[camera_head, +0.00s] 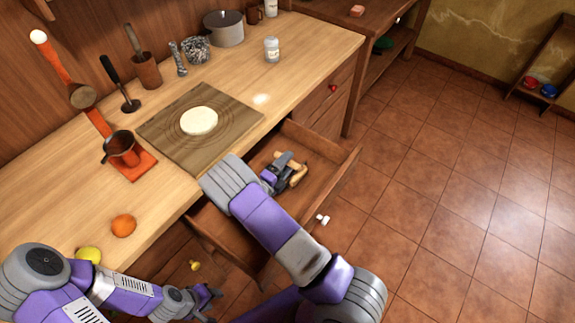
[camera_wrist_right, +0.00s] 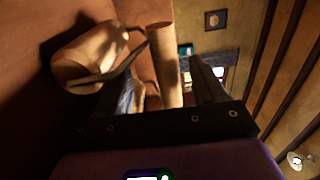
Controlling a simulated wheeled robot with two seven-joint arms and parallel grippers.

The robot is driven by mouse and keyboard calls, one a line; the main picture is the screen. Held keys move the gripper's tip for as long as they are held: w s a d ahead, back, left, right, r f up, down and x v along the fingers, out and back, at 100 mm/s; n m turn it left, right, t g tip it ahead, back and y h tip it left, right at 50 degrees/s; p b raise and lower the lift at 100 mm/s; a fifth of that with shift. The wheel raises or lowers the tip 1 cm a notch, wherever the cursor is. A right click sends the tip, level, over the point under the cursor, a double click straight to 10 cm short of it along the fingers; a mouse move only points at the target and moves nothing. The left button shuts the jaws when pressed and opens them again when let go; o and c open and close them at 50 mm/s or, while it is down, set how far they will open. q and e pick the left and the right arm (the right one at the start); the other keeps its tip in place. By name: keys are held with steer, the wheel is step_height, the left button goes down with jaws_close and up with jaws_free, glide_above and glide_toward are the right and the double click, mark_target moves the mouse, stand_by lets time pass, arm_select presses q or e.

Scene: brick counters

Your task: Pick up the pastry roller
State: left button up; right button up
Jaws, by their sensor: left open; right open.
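The pastry roller (camera_head: 298,177) is a light wooden tool lying inside the open drawer, partly hidden by my right gripper. In the right wrist view its thick wooden roller (camera_wrist_right: 82,58) with a bent metal bracket is at the left. A slimmer wooden cylinder (camera_wrist_right: 166,60), seemingly part of the same tool, shows between the fingers. My right gripper (camera_head: 282,171) is open in the drawer at the roller; its fingers also show in the right wrist view (camera_wrist_right: 168,88). Contact cannot be told. My left gripper (camera_head: 212,300) is open and empty, low in front of the counter.
The open drawer (camera_head: 345,172) has walls around the right gripper. A board (camera_head: 170,137) with flat dough (camera_head: 199,121) lies on the counter above. Floor at right is clear.

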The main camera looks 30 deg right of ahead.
steer(key=shift+w+d, duration=0.25)
steer(key=shift+d, duration=0.2)
steer(key=c, duration=1.2)
